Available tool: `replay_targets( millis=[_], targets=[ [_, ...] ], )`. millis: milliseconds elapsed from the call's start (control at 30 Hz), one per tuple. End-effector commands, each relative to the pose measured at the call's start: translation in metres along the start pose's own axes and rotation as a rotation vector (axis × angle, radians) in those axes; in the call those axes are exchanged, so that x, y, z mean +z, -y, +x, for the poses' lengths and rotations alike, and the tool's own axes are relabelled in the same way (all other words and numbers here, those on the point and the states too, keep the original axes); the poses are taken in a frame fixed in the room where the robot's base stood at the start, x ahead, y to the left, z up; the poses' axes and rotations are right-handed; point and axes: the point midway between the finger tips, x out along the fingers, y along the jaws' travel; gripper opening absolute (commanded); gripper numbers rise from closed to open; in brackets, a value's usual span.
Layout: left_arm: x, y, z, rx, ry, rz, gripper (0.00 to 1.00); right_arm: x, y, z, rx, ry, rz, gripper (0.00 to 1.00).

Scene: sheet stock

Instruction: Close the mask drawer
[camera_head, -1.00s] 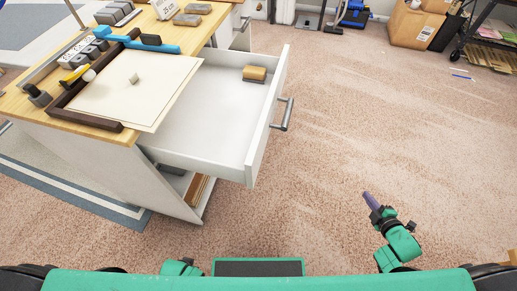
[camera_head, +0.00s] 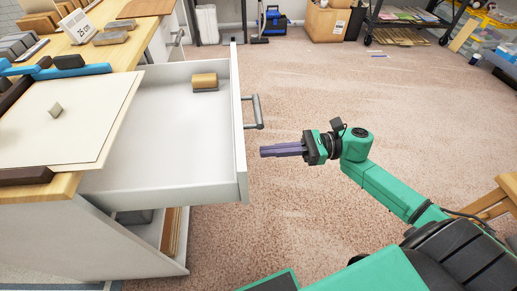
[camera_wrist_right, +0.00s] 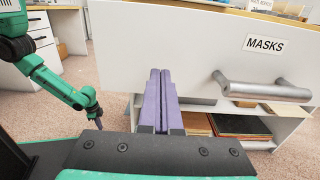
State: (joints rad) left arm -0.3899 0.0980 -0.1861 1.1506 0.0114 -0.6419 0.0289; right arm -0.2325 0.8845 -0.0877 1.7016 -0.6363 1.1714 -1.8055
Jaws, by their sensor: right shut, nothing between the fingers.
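The mask drawer (camera_head: 150,150) is white and stands pulled out of the cabinet. Its front panel, with a grey bar handle (camera_head: 255,112), faces right in the head view. In the wrist view the front (camera_wrist_right: 150,45) carries a MASKS label (camera_wrist_right: 265,44), with the handle (camera_wrist_right: 262,90) below it. My right gripper (camera_head: 264,151) is shut and empty, its purple fingers pointing at the drawer front, on the near side of the handle. A small gap seems to remain; contact is unclear. In the wrist view, a green arm, likely my left, ends in a small dark gripper (camera_wrist_right: 96,115).
A tan and grey block (camera_head: 205,82) lies inside the drawer. A cream sheet (camera_head: 65,120) on the wooden cabinet top overhangs the drawer's inner part. A wooden stool (camera_head: 495,205) stands at right. Boxes and a shelf stand at the back.

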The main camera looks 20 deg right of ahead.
Motion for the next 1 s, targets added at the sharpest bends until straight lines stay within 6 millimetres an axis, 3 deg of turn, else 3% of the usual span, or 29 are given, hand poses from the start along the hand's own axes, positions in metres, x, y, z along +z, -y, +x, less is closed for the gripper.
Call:
replay_targets(
  millis=[200,733,1000],
  targets=[
    [0.009,0.000,0.002,-0.001,0.004,0.004,0.00,0.001,0.000,0.029,0.000,0.001,0.001,0.00],
    [0.009,0.001,0.006,-0.001,0.008,0.002,0.00,-0.001,0.000,0.037,0.000,0.002,0.002,0.00],
    [-0.025,-0.002,-0.006,0.004,-0.010,-0.012,0.00,-0.003,0.000,0.073,0.001,0.005,-0.002,0.00]
  ],
)
